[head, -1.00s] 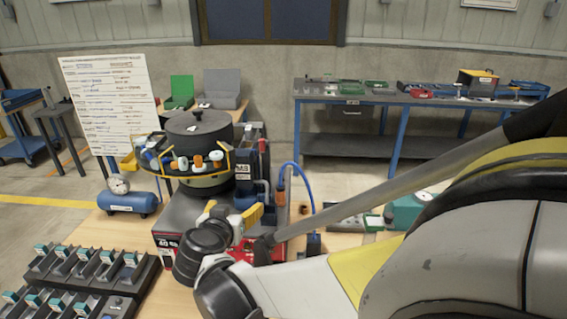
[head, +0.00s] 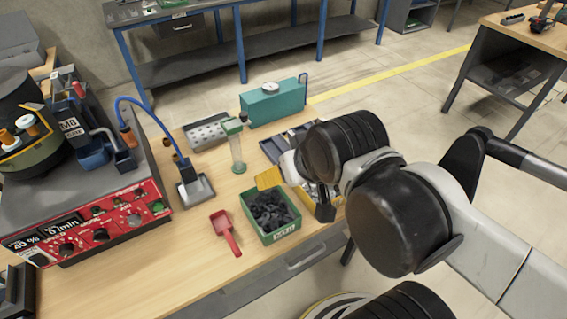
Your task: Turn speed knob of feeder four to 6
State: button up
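A bowl feeder (head: 25,125) stands at the left of the table, its bowl partly cut off by the frame. Its grey base has a red control panel (head: 120,228) facing front, with several black knobs, among them a knob at the lower left (head: 67,250) and one at the lower middle (head: 100,235). Displays beside them seem to read 40 % and 0 /min. I cannot tell the feeder's number, which knob is speed, or the pointer settings. My gripper (head: 297,193), with yellow-tipped fingers apart, is right of the panel, near the green bin, empty as far as I see.
A green bin (head: 283,236) of dark parts and a red scoop (head: 222,226) lie right of the panel. A clear tube with green ends (head: 237,155), a teal box (head: 272,104) and a blue hose (head: 150,106) stand behind. Bare tabletop lies before the panel.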

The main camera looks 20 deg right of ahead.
aim_at(66, 250)
jog(key=u, duration=1.55)
